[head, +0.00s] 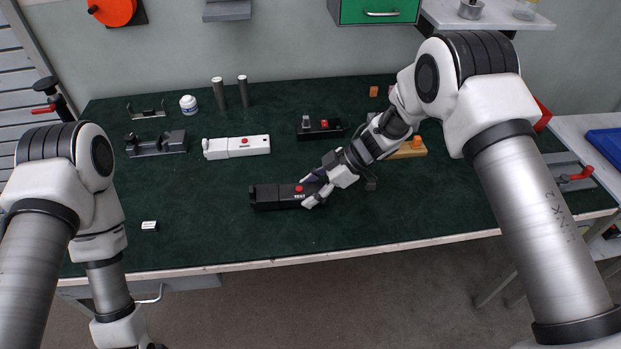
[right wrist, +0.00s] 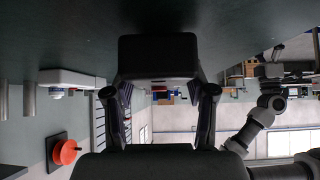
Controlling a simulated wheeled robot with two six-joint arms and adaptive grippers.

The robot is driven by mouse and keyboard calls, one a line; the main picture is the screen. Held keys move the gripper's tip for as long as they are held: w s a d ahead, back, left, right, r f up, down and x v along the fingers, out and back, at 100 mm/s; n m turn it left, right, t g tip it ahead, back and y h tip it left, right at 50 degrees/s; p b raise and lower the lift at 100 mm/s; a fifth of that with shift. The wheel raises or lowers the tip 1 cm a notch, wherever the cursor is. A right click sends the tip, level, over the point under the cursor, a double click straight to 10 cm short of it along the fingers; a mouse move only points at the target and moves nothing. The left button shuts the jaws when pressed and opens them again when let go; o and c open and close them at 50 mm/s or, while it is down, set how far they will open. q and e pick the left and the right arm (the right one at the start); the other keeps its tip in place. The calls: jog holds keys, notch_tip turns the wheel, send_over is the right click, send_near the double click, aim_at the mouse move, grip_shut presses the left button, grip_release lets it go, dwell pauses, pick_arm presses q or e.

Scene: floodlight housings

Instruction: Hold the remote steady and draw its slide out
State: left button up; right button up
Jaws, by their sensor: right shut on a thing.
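A black remote (head: 264,197) with a red button and small white lettering lies on the dark green mat near the front middle of the bench. A seam divides its left part from its right part; I cannot tell which part is the slide. My right gripper (head: 314,190) is shut on the remote's right end, with a finger on each side. In the right wrist view the black remote (right wrist: 160,52) fills the gap between the two dark fingers. My left arm hangs at the lower left, and its gripper is out of the picture.
A white remote-like unit (head: 237,147) lies behind and left of the black one. A black holder (head: 157,143), a white jar (head: 188,105) and two grey cylinders (head: 231,93) stand farther back. A small white block (head: 150,226) lies at the front left.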

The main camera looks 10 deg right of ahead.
jog(key=shift+s+f, duration=0.15)
jog(key=shift+f, duration=0.35)
jog(key=shift+f, duration=0.15)
jog(key=o, duration=1)
jog(key=c, duration=1)
jog(key=shift+c, duration=0.2)
